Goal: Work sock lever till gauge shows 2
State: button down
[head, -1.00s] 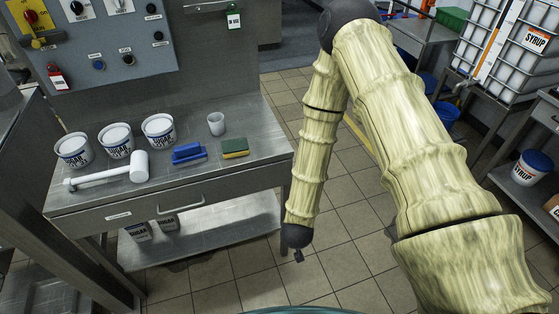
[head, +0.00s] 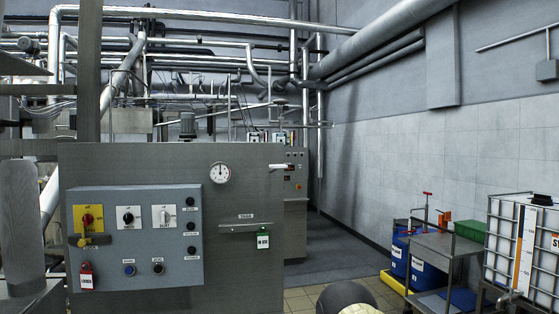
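A round white gauge (head: 220,172) sits on the upper part of the grey cabinet face. Its needle appears to point about straight up; its numbers are too small to read. A pale lever handle (head: 279,166) sticks out near the cabinet's upper right edge. I cannot tell whether it is the sock lever, as no label naming one is readable. My gripper is outside the head view; only a dark and pale part of my arm shows at the bottom edge.
A control panel (head: 136,238) with knobs, buttons and a red tag hangs on the cabinet (head: 243,282). Blue drums (head: 428,272), a steel cart (head: 447,246) and a white caged tank (head: 508,245) stand right. Open floor lies between.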

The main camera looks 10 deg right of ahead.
aim_at(275, 168)
jog(key=z, duration=0.5)
jog(key=k, duration=1.25)
jog(key=u, duration=0.35)
jog(key=i, duration=1.7)
jog(key=z, duration=0.4)
